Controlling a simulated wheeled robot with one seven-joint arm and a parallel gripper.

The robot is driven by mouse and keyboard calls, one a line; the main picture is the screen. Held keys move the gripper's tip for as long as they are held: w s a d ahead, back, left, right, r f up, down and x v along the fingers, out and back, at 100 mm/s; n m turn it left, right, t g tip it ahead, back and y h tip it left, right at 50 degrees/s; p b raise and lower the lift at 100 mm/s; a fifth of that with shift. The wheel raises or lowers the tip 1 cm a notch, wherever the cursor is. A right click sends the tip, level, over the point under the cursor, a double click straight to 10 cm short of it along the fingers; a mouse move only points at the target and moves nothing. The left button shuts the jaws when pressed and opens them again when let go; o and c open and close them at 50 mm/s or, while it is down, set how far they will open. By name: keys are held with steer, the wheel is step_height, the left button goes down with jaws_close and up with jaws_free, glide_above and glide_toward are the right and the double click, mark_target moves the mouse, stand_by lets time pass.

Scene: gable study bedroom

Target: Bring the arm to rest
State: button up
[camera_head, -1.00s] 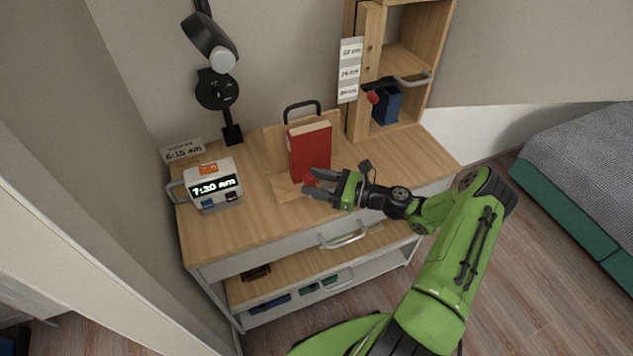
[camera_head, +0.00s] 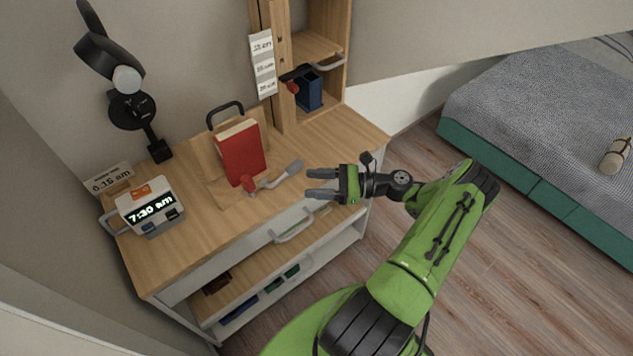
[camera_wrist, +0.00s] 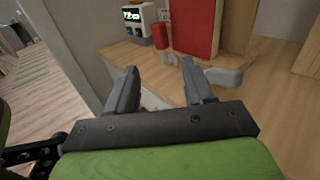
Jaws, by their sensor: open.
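My gripper (camera_head: 322,184) is open and empty. In the head view it hangs in the air off the front right edge of the desk (camera_head: 190,215), fingers pointing left. In the wrist view its two grey fingers (camera_wrist: 156,88) are spread with nothing held between them. My green arm reaches up from the lower part of the head view. A red book (camera_head: 242,153) stands on a wooden stand on the desk. A grey handle with a red end (camera_head: 285,174) is in front of the book, close to the gripper but apart from it.
A white clock (camera_head: 150,207) reading 7:30 stands at the desk's left. A black lamp (camera_head: 130,108) is behind it. A wooden cabinet (camera_head: 336,70) with a blue object (camera_head: 309,92) stands at the back. A bed (camera_head: 545,110) is at the right; bare floor lies between.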

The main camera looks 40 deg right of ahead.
stand_by(0.3)
steer(key=a+r+n+g+h+p, duration=0.3)
steer(key=a+r+n+g+h, duration=0.4)
steer(key=a+r+n+g, duration=0.5)
steer(key=s+a+r+n+t+h+p, duration=0.2)
steer(key=s+a+r+n+t+h, duration=0.1)
steer(key=s+r+n, duration=0.4)
steer(key=s+a+r+n+t+h+p, duration=0.1)
steer(key=s+a+r+n+t+h, duration=0.1)
steer(key=s+r+n, duration=0.4)
steer(key=s+a+r+h, duration=0.1)
steer(key=s+r, duration=0.2)
steer(key=s, duration=0.1)
steer(key=shift+s+a+r+n+t+h+p, duration=0.3)
steer(key=shift+s+a+n+t+p, duration=0.1)
